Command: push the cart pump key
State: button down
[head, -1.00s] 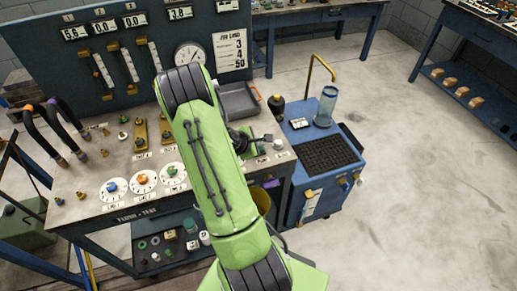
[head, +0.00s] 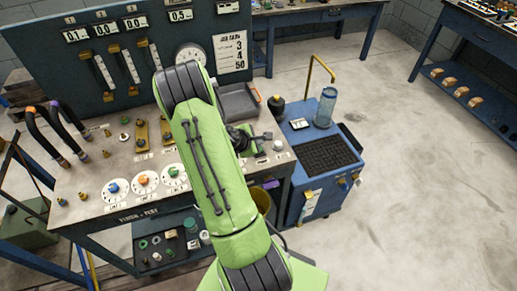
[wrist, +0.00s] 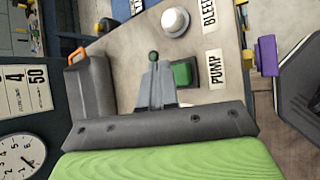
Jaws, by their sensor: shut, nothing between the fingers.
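A green key (wrist: 182,73) sits on the bench top beside a label reading PUMP (wrist: 216,68) in the wrist view. My gripper (wrist: 154,62) is shut and empty, its fingers just left of the key in that view. I cannot tell whether they touch it. In the head view my gripper (head: 264,139) is over the right end of the bench, and my arm hides part of that area. The blue cart (head: 300,208) stands against the bench's right end.
A white round knob (wrist: 175,22) sits near the BLEED label (wrist: 209,12). The cart carries a clear cylinder (head: 326,106) and a bent yellow pipe (head: 320,63). Floor to the right is clear.

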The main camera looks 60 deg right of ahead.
notch_tip(320, 180, up, 6)
jog(key=p, duration=0.4)
jog(key=shift+p, duration=0.35)
jog(key=w+a+r+m+t+y, duration=0.2)
jog(key=w+a+r+m+t, duration=0.15)
jog(key=a+r, duration=0.55)
jog(key=w+a+r+m+t+y, duration=0.2)
jog(key=w+a+r, duration=0.35)
jog(key=a, duration=0.55)
jog(key=s+a+r+m+y, duration=0.1)
jog(key=s+a+r, duration=0.3)
jog(key=a, duration=0.6)
jog(key=s+a+r+t+y, duration=0.1)
jog(key=s+a+r+y, duration=0.3)
jog(key=s+a, duration=0.3)
jog(key=a, duration=0.3)
jog(key=shift+s+a+r+m, duration=0.2)
jog(key=shift+s+m, duration=0.15)
jog(key=shift+s, duration=0.05)
